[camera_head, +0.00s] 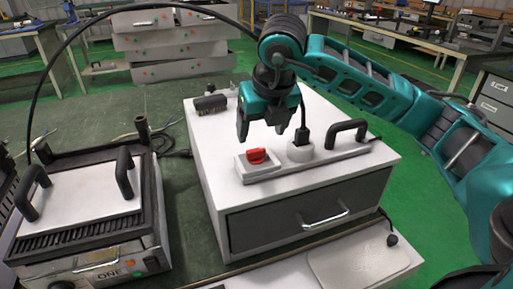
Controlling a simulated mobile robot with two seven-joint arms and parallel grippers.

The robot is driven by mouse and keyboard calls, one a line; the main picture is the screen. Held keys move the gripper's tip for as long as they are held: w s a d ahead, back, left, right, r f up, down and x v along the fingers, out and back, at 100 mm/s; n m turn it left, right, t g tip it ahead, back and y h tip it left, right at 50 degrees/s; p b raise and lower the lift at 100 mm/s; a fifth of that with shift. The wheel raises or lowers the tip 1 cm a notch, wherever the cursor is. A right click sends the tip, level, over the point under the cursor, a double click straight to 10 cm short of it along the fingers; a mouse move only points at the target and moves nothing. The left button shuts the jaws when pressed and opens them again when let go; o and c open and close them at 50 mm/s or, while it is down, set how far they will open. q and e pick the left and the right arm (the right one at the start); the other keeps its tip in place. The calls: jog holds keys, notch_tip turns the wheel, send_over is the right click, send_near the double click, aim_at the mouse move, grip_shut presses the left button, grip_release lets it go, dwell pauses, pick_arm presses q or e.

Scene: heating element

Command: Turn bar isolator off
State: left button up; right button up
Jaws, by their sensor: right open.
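The bar isolator is a red rotary knob (257,156) on a light square plate at the left end of a grey bar (310,164). The bar lies on top of a white cabinet (215,150). A round socket with a dark plug (301,146) sits on the bar just right of the knob. My right gripper (264,134) hangs above and just behind the knob, fingers pointing down and apart. It is open and empty, and I cannot tell whether it touches anything. My left gripper is not in view.
A black handle (347,133) stands at the bar's right end. A small black block (210,104) lies at the cabinet's back left. A grill-like appliance (85,215) with black handles stands to the left. The cabinet has a dark drawer (305,215) in front.

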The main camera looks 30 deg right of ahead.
aim_at(256, 149)
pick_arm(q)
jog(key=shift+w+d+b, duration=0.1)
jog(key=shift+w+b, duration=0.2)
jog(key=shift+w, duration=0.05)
pick_arm(e)
jog(key=x, duration=0.7)
jog(key=c, duration=1.1)
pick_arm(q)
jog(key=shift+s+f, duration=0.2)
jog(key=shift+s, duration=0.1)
pick_arm(e)
jog(key=shift+o, duration=0.2)
